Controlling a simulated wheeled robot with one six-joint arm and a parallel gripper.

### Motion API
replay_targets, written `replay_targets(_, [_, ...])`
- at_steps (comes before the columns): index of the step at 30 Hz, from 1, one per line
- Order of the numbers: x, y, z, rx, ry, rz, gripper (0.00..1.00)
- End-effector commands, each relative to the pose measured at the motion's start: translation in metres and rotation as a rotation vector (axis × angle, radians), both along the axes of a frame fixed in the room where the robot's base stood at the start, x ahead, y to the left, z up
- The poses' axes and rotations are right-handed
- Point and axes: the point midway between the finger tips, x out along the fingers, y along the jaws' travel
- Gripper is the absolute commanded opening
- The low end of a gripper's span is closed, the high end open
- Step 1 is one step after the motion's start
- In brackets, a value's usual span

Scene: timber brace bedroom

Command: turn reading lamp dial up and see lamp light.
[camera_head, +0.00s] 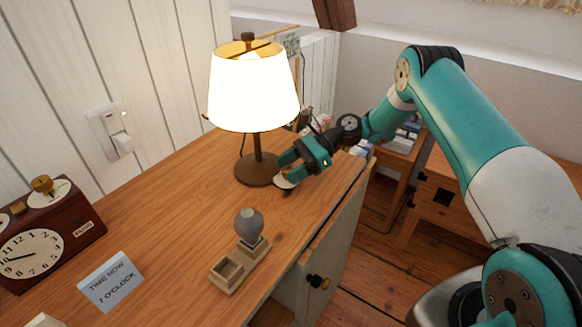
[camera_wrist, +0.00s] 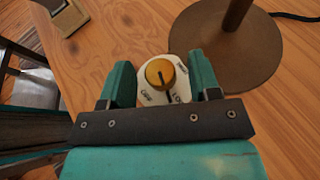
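The reading lamp (camera_head: 254,92) stands on the wooden desk, its shade glowing bright and warm white. Its brown round base (camera_head: 256,170) also shows in the wrist view (camera_wrist: 225,50). The dial (camera_wrist: 160,73) is a yellow knob with a dark pointer line on a white plate with labels, of which "OFF" and "LOW" seem readable; the pointer line runs toward the lower edge, near "LOW". My gripper (camera_wrist: 162,82) is open, one finger on each side of the knob, with gaps between. In the head view my gripper (camera_head: 287,171) is low beside the lamp base and mostly hides the dial.
A grey bulb (camera_head: 249,223) stands in a wooden holder (camera_head: 240,264) in front of the lamp. A wooden clock (camera_head: 45,240) and a "TIME NOW 7 O'CLOCK" card (camera_head: 111,281) are at left. A wall switch (camera_head: 116,133) is behind. The desk's right edge is near my gripper.

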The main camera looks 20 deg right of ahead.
Motion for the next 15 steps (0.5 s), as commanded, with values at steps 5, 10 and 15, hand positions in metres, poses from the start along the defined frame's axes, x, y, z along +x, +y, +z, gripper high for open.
replay_targets(5, [0.0,0.0,0.0,0.0,0.001,0.0,0.57])
replay_targets(10, [0.001,-0.009,0.003,-0.001,-0.001,-0.003,0.57])
replay_targets(15, [0.004,-0.039,0.014,-0.001,-0.003,-0.005,0.57])
